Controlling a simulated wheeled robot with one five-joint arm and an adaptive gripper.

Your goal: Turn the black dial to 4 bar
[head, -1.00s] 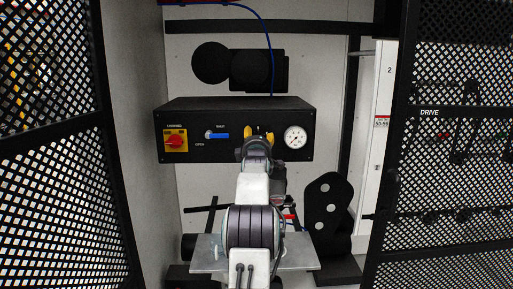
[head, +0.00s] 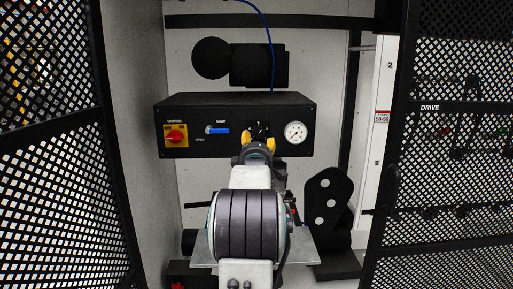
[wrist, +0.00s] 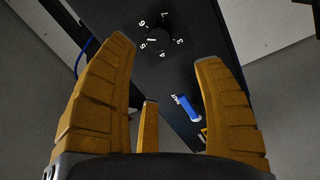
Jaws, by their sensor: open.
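The black dial (wrist: 158,40) is on the black control box, with white numbers around it, in the wrist view. A short white mark on it seems to point towards the 5; the 4 is beside that. My gripper (wrist: 165,62) is open, its yellow fingers spread either side of the dial in the picture, with a gap before the panel; a third finger shows lower. In the head view my gripper (head: 259,141) is in front of the panel and partly hides the dial. The round white pressure gauge (head: 295,132) is right of it; its reading is too small to tell.
The control box (head: 175,102) also carries a red rotary switch (head: 176,136) on a yellow plate and a blue lever (head: 220,130), which lies left of the dial. Black mesh doors (head: 50,190) stand at both sides. A blue hose (head: 271,50) runs above the box.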

